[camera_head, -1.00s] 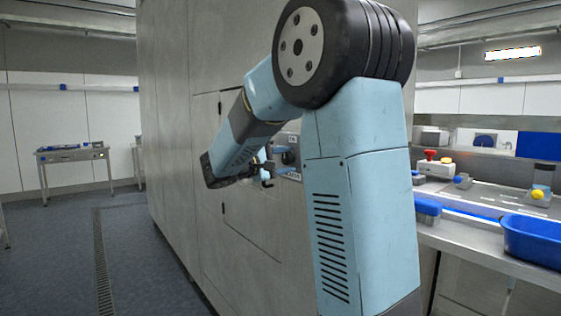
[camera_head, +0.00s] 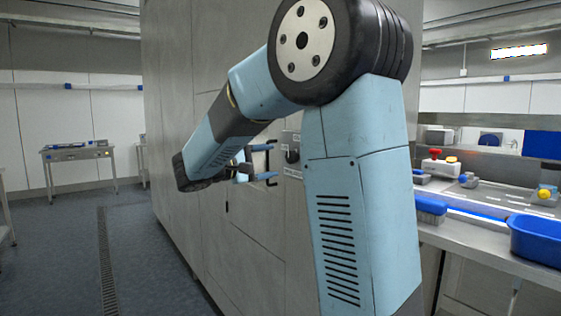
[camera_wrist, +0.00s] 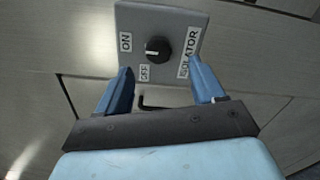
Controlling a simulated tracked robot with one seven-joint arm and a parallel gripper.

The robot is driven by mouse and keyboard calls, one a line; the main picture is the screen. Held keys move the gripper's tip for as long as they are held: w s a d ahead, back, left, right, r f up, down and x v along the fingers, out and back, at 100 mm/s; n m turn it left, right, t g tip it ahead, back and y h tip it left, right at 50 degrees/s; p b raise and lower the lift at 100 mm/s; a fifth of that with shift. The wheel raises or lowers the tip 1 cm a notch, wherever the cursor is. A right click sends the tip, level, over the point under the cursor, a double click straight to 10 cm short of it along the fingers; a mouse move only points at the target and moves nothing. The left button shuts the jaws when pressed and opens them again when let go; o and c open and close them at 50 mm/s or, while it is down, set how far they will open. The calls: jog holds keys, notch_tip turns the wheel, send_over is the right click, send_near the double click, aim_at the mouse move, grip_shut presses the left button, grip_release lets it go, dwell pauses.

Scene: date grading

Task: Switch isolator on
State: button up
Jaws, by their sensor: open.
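The isolator is a grey box (camera_wrist: 180,24) on the cabinet face, with a round black knob (camera_wrist: 158,49) and white labels reading ON, OFF and ISOLATOR. The white mark on the knob points to the left in the wrist view, between the ON and OFF labels as seen. My gripper (camera_wrist: 168,82) is open and empty, its two blue fingers apart just below the box, not touching the knob. In the head view my gripper (camera_head: 268,162) is beside the cabinet, left of the isolator box (camera_head: 291,153), which my arm partly hides.
The metal cabinet (camera_head: 180,110) carries a black bar handle (camera_head: 273,165) by my gripper; it also shows in the wrist view (camera_wrist: 160,106). A bench with a blue tray (camera_head: 537,240) and brush (camera_head: 430,206) stands right. A table (camera_head: 76,154) stands far left, with open floor before it.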

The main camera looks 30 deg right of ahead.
jog(key=s+a, duration=0.1)
jog(key=a, duration=0.5)
jog(key=shift+s, duration=0.15)
jog(key=s+d+f+m+g+y, duration=0.1)
jog(key=s+d+f+y, duration=0.25)
jog(key=s, duration=0.35)
jog(key=s+d+f+m+g+y, duration=0.1)
jog(key=s+d+f+y, duration=0.3)
jog(key=s, duration=0.4)
jog(key=s+a+f+m+t+y, duration=0.3)
jog(key=s+a+f+t+y, duration=0.1)
jog(key=s+a+y, duration=0.4)
jog(key=shift+s+a+f+m+y, duration=0.4)
jog(key=shift+s+y, duration=0.65)
jog(key=shift+s, duration=0.55)
